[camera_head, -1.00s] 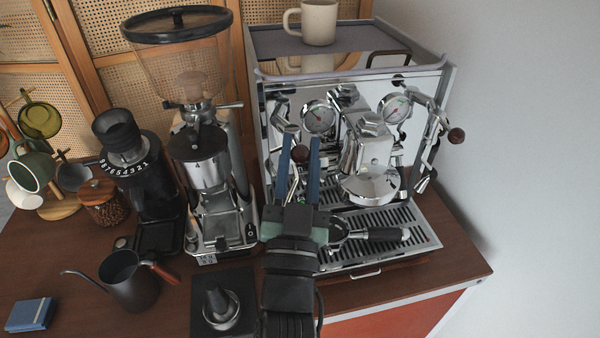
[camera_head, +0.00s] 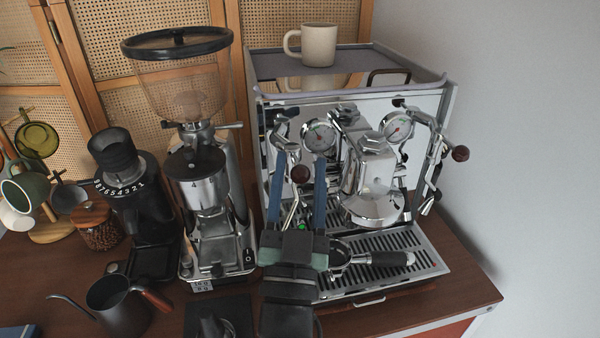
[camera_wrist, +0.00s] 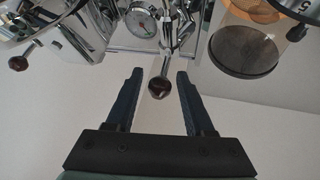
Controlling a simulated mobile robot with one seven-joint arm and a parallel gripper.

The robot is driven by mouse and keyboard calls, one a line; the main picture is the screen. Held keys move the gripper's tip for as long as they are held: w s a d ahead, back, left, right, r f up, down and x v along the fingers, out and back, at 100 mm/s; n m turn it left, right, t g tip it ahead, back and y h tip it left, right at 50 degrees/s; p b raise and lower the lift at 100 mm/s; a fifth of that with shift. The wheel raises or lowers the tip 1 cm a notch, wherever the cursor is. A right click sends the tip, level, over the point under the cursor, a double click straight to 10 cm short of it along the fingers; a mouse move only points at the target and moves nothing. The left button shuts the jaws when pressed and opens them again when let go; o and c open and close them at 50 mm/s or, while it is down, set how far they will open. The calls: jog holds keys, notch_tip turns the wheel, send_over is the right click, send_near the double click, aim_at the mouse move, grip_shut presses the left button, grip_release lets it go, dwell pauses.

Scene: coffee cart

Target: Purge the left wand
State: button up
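The chrome espresso machine (camera_head: 330,118) stands on the wooden counter. My gripper (camera_head: 301,160) is in front of its left side. Its two blue fingers are open and empty. The left wand's lever has a dark brown ball knob (camera_head: 299,174), which shows between the fingers in the head view. In the wrist view this knob (camera_wrist: 159,88) sits in the gap near the fingertips, with visible room on both sides. The left wand (camera_head: 291,212) shows partly as a thin chrome tube behind the fingers. Its tip is hard to make out.
A portafilter (camera_head: 385,259) with a black handle lies on the drip tray (camera_head: 415,240). Two grinders, one tall (camera_head: 212,195) and one black (camera_head: 140,205), stand left. A dark kettle (camera_head: 112,305) is at front left. A cream mug (camera_head: 319,45) stands on the machine.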

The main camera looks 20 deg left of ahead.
jog(key=shift+o, duration=0.3)
jog(key=shift+s+f, duration=0.2)
jog(key=b+v, duration=0.7)
jog(key=v, duration=0.5)
jog(key=shift+s, duration=0.2)
jog(key=shift+d, duration=0.15)
